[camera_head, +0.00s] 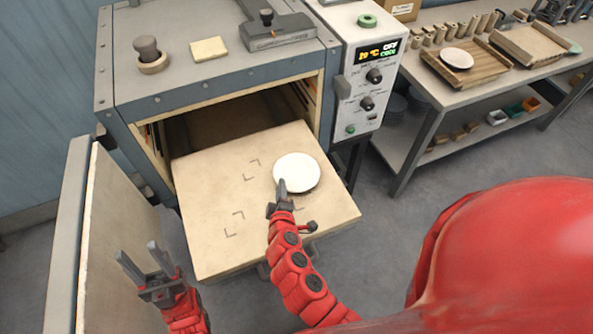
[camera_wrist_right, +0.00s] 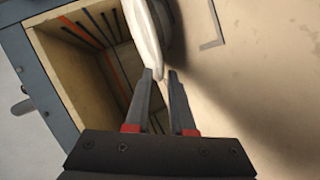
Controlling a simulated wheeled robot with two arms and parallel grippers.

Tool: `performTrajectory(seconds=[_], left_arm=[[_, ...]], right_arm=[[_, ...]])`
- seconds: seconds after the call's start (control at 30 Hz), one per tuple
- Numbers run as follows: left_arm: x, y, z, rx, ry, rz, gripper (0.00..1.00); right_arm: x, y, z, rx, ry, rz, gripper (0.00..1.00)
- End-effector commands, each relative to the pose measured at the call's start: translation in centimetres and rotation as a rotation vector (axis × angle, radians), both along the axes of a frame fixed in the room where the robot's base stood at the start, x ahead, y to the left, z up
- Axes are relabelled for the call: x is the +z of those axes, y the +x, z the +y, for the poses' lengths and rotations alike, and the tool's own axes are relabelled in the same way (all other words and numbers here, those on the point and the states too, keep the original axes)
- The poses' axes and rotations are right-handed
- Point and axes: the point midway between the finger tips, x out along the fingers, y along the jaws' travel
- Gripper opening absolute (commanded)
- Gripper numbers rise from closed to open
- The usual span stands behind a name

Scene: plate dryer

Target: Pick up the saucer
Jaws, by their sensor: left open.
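The white saucer (camera_head: 296,172) is at the right part of the pulled-out shelf (camera_head: 215,195) in the head view. My right gripper (camera_head: 282,187) is at the saucer's near edge. In the right wrist view, the saucer (camera_wrist_right: 143,32) shows edge-on, its rim reaching between the fingertips of my right gripper (camera_wrist_right: 160,74). I cannot tell whether the fingers press on the rim. I also cannot tell whether the saucer rests on the shelf. My left gripper (camera_head: 138,262) is open and empty, near the open door (camera_head: 115,235).
The dryer box (camera_head: 215,75) stands behind the shelf, with a control panel (camera_head: 370,80) at its right. A workbench (camera_head: 450,85) at the right holds wooden trays, one with another white dish (camera_head: 456,58). The shelf's left half is bare.

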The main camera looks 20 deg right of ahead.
Motion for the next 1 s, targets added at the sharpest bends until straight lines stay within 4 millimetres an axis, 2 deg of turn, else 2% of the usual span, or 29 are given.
performTrajectory(seconds=[0.03,0.2,0.47,0.6,1.0], left_arm=[[0.6,0.0,0.0,0.000,0.000,0.000,0.50],[0.9,0.0,0.0,0.000,0.000,0.000,0.50],[0.9,0.0,0.0,0.000,0.000,0.000,0.50],[0.9,0.0,0.0,0.000,0.000,0.000,0.50],[0.9,0.0,0.0,0.000,0.000,0.000,0.50]], right_arm=[[0.2,0.7,-0.2,-0.002,-0.001,-0.001,0.22],[-0.7,1.9,-0.6,-0.002,-0.001,0.003,0.22],[-0.8,2.1,-0.6,0.001,0.001,0.000,0.22],[-0.8,2.1,-0.6,0.001,0.001,0.000,0.00],[-0.9,2.1,-0.6,0.000,0.002,0.004,0.00]])
